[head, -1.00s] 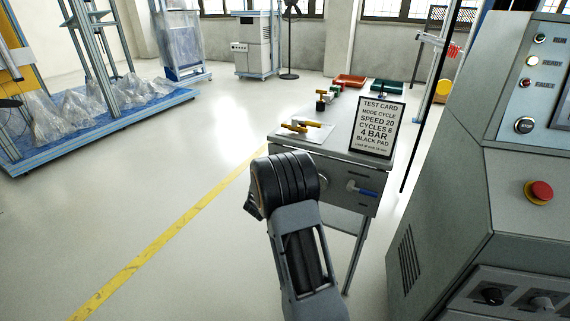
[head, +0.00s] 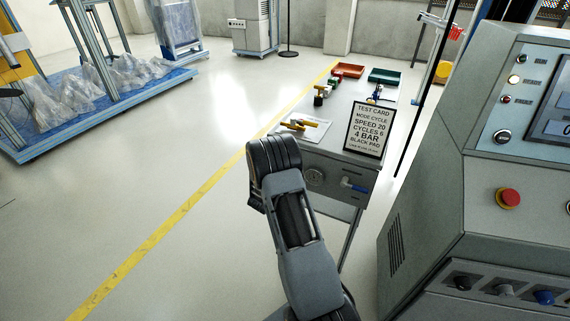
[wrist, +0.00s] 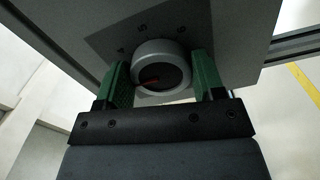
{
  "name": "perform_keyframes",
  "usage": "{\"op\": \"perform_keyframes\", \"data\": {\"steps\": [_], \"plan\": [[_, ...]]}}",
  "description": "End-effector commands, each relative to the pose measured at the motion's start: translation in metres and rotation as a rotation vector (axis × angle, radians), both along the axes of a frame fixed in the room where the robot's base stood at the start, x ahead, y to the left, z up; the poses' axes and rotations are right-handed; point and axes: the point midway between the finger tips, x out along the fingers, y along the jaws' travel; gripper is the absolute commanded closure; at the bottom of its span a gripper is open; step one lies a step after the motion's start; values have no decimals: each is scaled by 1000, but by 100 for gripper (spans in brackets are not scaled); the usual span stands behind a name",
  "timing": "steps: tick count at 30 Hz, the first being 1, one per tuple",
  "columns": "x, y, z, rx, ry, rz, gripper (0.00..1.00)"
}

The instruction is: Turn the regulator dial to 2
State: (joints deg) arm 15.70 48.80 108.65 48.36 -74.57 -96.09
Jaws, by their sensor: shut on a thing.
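In the wrist view, the regulator dial (wrist: 161,64) is a round, light-rimmed knob with a dark face and a short red pointer on its left half. It sits on a grey panel with a darker scale plate (wrist: 122,38) behind it. In the head view my own arm hides the gripper.
The bench (head: 341,153) carries a test card (head: 370,128) reading 4 BAR, a yellow-handled tool (head: 306,126), and red (head: 348,70) and green (head: 384,76) trays. A blue-handled valve (head: 354,186) is on its front. A control console (head: 425,215) stands close at right.

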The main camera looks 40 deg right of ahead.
Motion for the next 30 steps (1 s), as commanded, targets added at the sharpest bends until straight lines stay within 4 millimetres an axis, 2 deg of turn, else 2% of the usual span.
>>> {"op": "perform_keyframes", "data": {"steps": [1, 18, 30], "plan": [[1, 1, 5, -21, 38, 4, 61], [1, 1, 5, -258, 477, 3, 61], [2, 1, 5, -350, 644, 2, 61]]}}
